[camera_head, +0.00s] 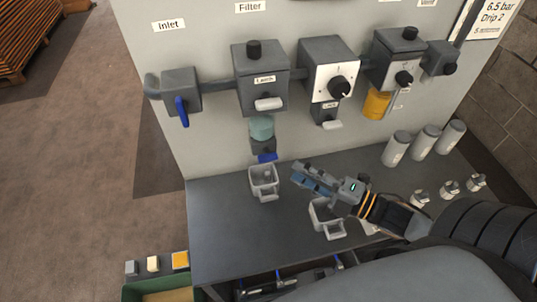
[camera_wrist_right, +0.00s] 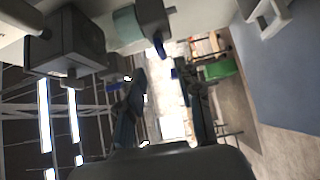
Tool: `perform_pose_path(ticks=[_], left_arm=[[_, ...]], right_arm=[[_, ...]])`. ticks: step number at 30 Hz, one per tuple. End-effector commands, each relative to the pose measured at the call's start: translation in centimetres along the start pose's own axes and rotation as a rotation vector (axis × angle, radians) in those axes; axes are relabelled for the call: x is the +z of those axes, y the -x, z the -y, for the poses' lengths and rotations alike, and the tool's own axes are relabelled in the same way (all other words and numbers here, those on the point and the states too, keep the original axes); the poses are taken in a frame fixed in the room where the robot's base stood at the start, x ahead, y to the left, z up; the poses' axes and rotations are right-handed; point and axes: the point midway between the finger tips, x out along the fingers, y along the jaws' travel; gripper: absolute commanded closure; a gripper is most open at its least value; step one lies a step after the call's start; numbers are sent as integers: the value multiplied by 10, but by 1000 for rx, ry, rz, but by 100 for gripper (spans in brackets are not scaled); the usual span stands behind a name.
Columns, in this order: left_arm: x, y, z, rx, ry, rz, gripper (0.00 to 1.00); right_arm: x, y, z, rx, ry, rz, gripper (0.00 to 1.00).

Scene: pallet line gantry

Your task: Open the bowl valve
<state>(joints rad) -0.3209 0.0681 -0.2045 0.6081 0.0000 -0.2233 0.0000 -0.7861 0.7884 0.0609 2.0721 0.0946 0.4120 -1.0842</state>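The bowl valve is a dark block with a blue lever (camera_head: 267,157) under the teal filter bowl (camera_head: 261,128), which hangs below the filter unit (camera_head: 260,80) on the panel. My right gripper (camera_head: 299,174) is to the right of and a little below the lever, pointing left, apart from it. In the right wrist view its two fingers (camera_wrist_right: 162,76) stand apart with nothing held between them. The teal bowl also shows in the wrist view (camera_wrist_right: 127,25), above the fingers. My left gripper is not in view.
A blue inlet lever (camera_head: 182,111) hangs left of the filter. A regulator with a black knob (camera_head: 338,87) is right. Several grey canisters (camera_head: 426,139) stand at right.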

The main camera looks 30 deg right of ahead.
Motion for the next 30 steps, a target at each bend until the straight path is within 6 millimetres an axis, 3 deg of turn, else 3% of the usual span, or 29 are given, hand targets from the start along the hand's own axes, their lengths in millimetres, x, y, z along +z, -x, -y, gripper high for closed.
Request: perform_pose_path(ticks=[3,11,15,24,30], left_arm=[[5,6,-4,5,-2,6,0],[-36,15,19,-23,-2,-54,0],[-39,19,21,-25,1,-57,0],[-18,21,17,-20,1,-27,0],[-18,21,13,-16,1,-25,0]], right_arm=[[1,-22,-4,5,0,0,65],[0,-63,-4,4,0,0,65],[0,-79,-2,2,-1,1,65],[0,-92,0,-1,-2,0,65],[0,-92,0,-1,-2,0,65]])
